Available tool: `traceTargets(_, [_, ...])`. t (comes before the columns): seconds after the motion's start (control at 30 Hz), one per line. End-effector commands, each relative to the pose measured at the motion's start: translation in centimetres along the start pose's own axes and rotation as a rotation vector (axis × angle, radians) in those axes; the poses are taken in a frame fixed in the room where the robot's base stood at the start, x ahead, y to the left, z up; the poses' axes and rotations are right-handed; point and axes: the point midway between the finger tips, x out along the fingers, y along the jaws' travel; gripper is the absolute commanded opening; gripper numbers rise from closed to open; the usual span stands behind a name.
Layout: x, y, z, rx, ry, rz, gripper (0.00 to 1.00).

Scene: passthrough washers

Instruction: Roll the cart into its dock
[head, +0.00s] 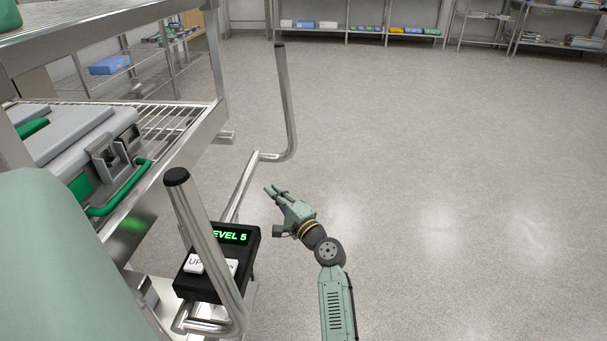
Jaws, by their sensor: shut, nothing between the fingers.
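A metal cart (213,112) fills the left side, with wire shelves and steel uprights. Its tubular steel handle (284,95) has two black-capped posts joined by a lower bar. A black control box (215,285) on the near part of the handle reads "LEVEL 5" in green and has white buttons, one marked UP. My gripper (272,192) is just right of the handle's lower bar, pointing to the upper left. Its fingers are shut and empty. Whether it touches the bar cannot be told. I cannot pick out the dock in this view.
A grey case (80,140) with green handles lies on the cart's shelf. Metal racks (395,35) with boxes stand along the back wall, and another rack (150,62) stands behind the cart. The grey speckled floor (450,180) is clear to the right.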

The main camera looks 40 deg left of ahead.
Motion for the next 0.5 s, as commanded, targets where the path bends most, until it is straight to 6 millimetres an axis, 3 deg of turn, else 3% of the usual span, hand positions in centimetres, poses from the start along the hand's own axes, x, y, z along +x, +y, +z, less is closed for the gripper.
traceTargets(0.2, [3.7,1.0,3.7,0.001,-0.001,0.001,0.00])
traceTargets(0.5, [6.7,1.9,6.5,0.001,0.002,0.000,0.00])
